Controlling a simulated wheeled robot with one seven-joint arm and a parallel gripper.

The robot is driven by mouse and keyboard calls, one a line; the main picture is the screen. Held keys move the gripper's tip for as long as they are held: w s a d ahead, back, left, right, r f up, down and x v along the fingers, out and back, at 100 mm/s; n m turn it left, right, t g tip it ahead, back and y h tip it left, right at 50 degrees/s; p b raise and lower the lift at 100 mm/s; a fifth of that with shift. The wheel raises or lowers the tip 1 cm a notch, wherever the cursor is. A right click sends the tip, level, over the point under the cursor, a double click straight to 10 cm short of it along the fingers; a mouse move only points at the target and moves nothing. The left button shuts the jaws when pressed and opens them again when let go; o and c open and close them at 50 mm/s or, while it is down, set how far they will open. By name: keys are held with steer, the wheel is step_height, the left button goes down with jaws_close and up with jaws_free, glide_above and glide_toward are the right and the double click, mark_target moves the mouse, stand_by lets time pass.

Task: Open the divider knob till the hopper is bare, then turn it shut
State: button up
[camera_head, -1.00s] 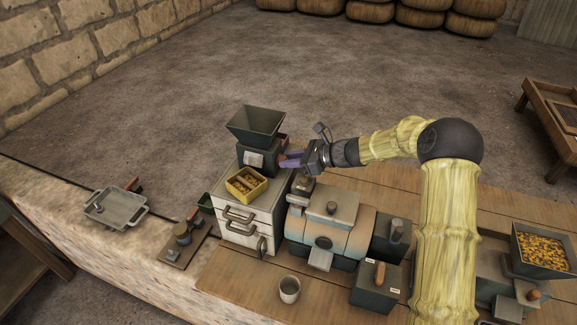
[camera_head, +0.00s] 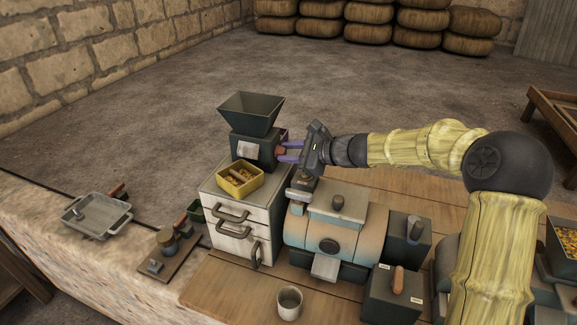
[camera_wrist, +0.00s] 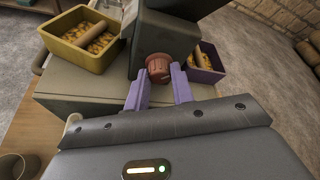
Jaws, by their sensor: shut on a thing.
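The divider is a dark block (camera_head: 255,148) with a pale label, standing on a white drawer cabinet (camera_head: 238,199). The dark green hopper (camera_head: 250,113) sits on top. The visible inner walls are bare, but its bottom is hidden. The reddish-brown knob (camera_wrist: 159,67) is on the divider's side facing my gripper; it also shows in the head view (camera_head: 281,150). My gripper (camera_wrist: 160,76) has its purple fingers on either side of the knob, shut on it. A yellow bin (camera_head: 240,180) holds golden grain and a brown cylinder. A purple bin (camera_wrist: 211,75) on the divider's other side also holds grain.
An orange-and-grey machine (camera_head: 325,232) stands right of the cabinet, close beneath my arm. A cup (camera_head: 289,302) stands on the bench in front. A metal tray (camera_head: 97,215) is at left. Stacked sacks (camera_head: 370,22) are far back.

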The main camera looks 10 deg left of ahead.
steer(key=shift+s+f+n+t+y+b, duration=0.15)
steer(key=shift+n+t+b, duration=0.4)
steer(key=shift+b, duration=2.05)
steer(key=shift+w+f+n+t+y+b, duration=0.2)
steer(key=shift+n+b, duration=0.5)
steer(key=shift+b, duration=1.85)
steer(key=shift+s+f+n+t+h+b, duration=0.15)
steer(key=shift+n+t+b, duration=0.4)
steer(key=shift+b, duration=2.05)
steer(key=n+b, duration=0.1)
steer(key=b, duration=0.2)
steer(key=shift+d+r+n+t+b, duration=0.1)
steer(key=shift+r+n+t+b, duration=0.25)
steer(key=shift+b, duration=0.6)
steer(key=shift+f, duration=0.1)
steer(key=o, duration=1)
steer(key=shift+s, duration=0.1)
steer(key=v, duration=1.7)
steer(key=shift+d+f, duration=0.15)
steer(key=shift+d, duration=0.2)
